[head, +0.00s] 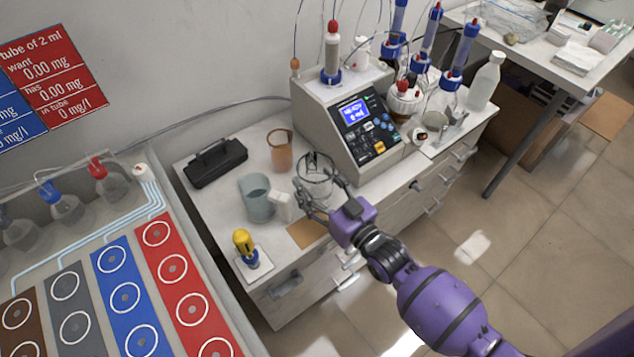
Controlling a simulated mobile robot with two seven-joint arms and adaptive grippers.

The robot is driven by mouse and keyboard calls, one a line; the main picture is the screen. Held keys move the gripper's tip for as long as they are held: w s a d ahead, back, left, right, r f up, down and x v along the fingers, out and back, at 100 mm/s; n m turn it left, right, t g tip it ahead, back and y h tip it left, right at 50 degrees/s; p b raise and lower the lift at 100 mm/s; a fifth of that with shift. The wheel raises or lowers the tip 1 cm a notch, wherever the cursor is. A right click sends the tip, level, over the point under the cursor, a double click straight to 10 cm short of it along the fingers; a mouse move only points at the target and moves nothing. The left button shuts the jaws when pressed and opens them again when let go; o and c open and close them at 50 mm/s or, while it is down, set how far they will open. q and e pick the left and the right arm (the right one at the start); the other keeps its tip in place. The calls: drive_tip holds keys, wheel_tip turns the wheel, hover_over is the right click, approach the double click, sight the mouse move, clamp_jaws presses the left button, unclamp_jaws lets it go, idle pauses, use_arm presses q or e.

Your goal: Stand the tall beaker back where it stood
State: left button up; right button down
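A clear glass beaker (316,168) is upright in front of the titrator, between the two fingers of my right gripper (319,188). The fingers lie along both sides of the glass and appear shut on it. I cannot tell whether its base touches the bench. A brown-tinted beaker (280,150) stands behind it to the left. A blue-grey tinted beaker (257,200) stands nearer the front left. My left gripper is not in view.
The titrator (352,120) stands right behind the clear beaker. A small white block (281,206) is beside the blue-grey beaker. A tan patch (307,233) lies at the bench's front edge. A black case (215,162) and a yellow-handled tool (243,244) are at left.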

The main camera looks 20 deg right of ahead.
drive_tip(key=shift+f, duration=0.1)
idle(0.3)
drive_tip(key=shift+c, duration=2.2)
unclamp_jaws()
drive_tip(key=shift+f, duration=0.15)
drive_tip(key=c, duration=0.4)
drive_tip(key=shift+s, duration=0.1)
